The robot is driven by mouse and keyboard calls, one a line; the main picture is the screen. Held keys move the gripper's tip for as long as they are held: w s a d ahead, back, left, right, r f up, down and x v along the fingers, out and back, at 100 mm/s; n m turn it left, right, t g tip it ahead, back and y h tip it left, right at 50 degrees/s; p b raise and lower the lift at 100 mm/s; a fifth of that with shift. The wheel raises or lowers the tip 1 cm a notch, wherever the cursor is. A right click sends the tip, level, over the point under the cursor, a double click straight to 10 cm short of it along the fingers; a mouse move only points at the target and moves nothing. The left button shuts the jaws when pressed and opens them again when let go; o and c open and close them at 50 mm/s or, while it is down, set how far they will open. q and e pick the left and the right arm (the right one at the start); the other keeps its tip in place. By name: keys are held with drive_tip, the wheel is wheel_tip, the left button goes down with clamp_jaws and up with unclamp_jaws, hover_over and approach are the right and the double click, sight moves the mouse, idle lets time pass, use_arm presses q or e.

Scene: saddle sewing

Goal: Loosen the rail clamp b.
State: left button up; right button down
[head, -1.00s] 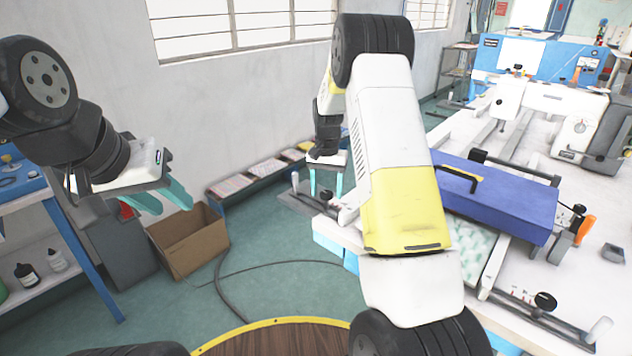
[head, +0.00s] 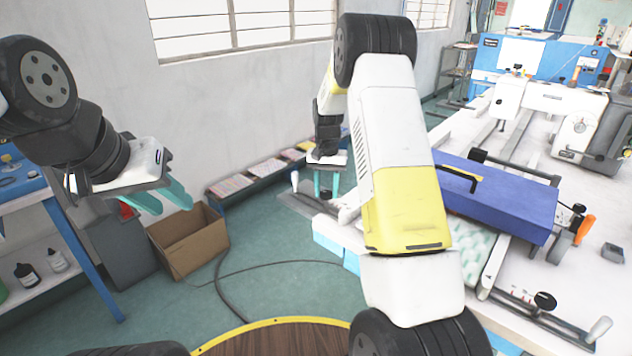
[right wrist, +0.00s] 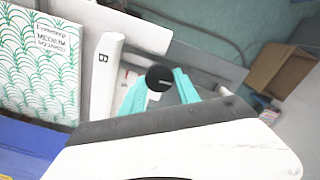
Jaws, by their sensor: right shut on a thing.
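Rail clamp b shows in the right wrist view as a white bar marked "B" (right wrist: 104,70), with a round black knob (right wrist: 159,78) beside it. The knob has a pale pointer mark. My right gripper (head: 327,190) is at the far left corner of the table in the head view. In the right wrist view its teal fingers are on either side of the knob, shut on it. My left gripper (head: 166,198) is open and empty in the air at the left, away from the table.
A blue case (head: 505,203) lies on the white table beside my right arm. A green patterned sheet (right wrist: 38,70) lies beside the clamp. Another rail with a black knob (head: 544,300) is at the near edge. A cardboard box (head: 190,245) stands on the floor.

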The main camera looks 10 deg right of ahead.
drive_tip(key=n, duration=0.9)
drive_tip(key=shift+a+n, duration=0.1)
drive_tip(key=shift+n, duration=0.3)
drive_tip(key=n, duration=0.5)
drive_tip(key=shift+n, duration=2.4)
drive_tip(key=c, duration=0.9)
unclamp_jaws()
drive_tip(key=shift+s, duration=0.1)
